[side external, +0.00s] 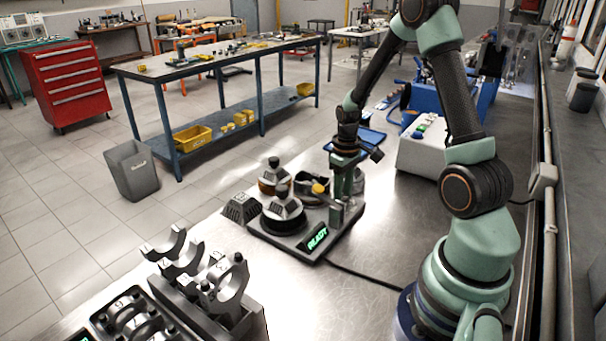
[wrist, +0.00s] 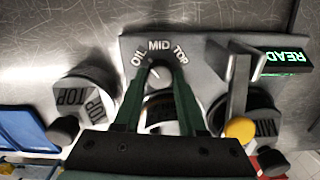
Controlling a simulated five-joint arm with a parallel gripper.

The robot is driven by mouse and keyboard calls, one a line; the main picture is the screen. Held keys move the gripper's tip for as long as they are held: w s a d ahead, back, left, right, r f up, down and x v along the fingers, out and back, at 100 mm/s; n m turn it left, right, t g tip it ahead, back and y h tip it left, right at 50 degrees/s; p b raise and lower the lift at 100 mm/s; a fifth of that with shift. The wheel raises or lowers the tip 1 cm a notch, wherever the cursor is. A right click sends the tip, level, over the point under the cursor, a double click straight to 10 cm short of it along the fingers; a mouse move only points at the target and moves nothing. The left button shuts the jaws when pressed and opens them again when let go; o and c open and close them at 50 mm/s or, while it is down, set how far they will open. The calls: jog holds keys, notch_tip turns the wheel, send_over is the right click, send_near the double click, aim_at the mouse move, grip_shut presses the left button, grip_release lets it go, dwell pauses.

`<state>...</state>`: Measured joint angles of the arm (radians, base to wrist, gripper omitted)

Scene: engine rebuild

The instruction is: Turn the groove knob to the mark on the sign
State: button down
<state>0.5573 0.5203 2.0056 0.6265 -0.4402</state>
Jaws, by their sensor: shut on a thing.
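The groove knob (wrist: 161,71) is a small grey round knob on a grey plate (wrist: 135,48), with the words OIL, MID and TOP (wrist: 159,48) arched around its far side. My gripper (wrist: 158,72) is shut on the knob, one green finger on each side. A pale pointer line shows on the knob, but its exact direction is hard to read. In the side external view my gripper (side external: 345,185) reaches down at the back right of the dark base, hiding the knob.
Weight-like parts with dark knobs (side external: 284,207) stand on the base. A TOP-labelled part (wrist: 85,95) sits left of my fingers. A grey post and yellow knob (wrist: 239,130) stand close right. Bearing-cap racks (side external: 205,300) fill the front; bare metal table lies between.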

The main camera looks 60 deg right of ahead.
aim_at(344, 197)
jog(key=m, duration=0.3)
jog(key=shift+d+m, duration=0.1)
jog(key=shift+m, duration=2.1)
jog(key=shift+d, duration=0.1)
jog(key=shift+c, duration=2.4)
grip_release()
notch_tip(344, 197, up, 12)
jog(key=shift+s, duration=0.1)
